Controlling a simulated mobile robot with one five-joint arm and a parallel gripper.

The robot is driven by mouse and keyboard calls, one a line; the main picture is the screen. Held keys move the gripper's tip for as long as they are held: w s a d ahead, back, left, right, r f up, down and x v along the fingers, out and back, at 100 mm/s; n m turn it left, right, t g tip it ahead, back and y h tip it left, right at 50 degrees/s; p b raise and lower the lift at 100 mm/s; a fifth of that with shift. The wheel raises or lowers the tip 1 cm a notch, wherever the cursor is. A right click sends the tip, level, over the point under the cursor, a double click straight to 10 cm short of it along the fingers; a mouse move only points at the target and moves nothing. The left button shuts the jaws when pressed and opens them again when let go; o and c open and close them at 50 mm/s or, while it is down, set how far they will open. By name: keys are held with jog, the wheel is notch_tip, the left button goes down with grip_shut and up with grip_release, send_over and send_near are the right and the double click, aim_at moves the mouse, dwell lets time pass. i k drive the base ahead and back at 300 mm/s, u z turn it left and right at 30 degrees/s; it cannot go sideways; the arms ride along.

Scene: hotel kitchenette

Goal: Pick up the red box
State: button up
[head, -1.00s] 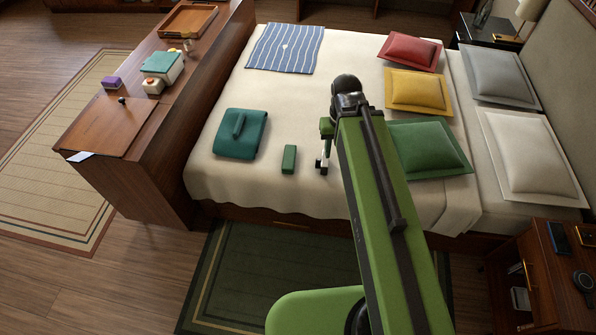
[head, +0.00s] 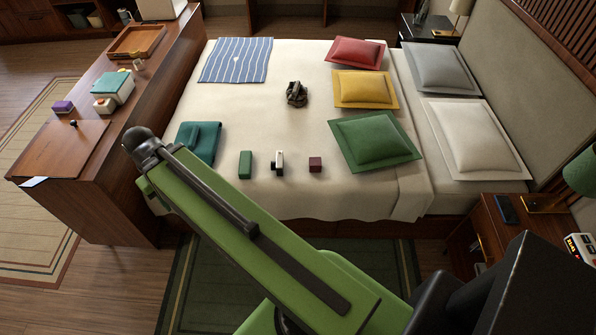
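The red box (head: 315,164) is a small dark red block on the cream bed cover (head: 300,202), near the bed's front edge. A black-and-white block (head: 279,161) stands to its left, and a green box (head: 245,164) farther left. My green arm reaches to the left, and its end is by the bed's front left corner, well away from the red box. My gripper (head: 156,205) shows only as a sliver beside the arm. The arm hides most of it, so its fingers cannot be made out.
A folded teal cloth item (head: 198,140) lies partly behind my arm. A dark crumpled object (head: 297,93) lies mid-bed. Green (head: 375,138), yellow (head: 364,88) and red (head: 354,52) cushions lie to the right. A wooden desk (head: 128,200) flanks the bed's left side.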

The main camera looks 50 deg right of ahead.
aim_at(315, 162)
jog(key=z, duration=0.3)
jog(key=i, duration=1)
jog(key=u, duration=0.25)
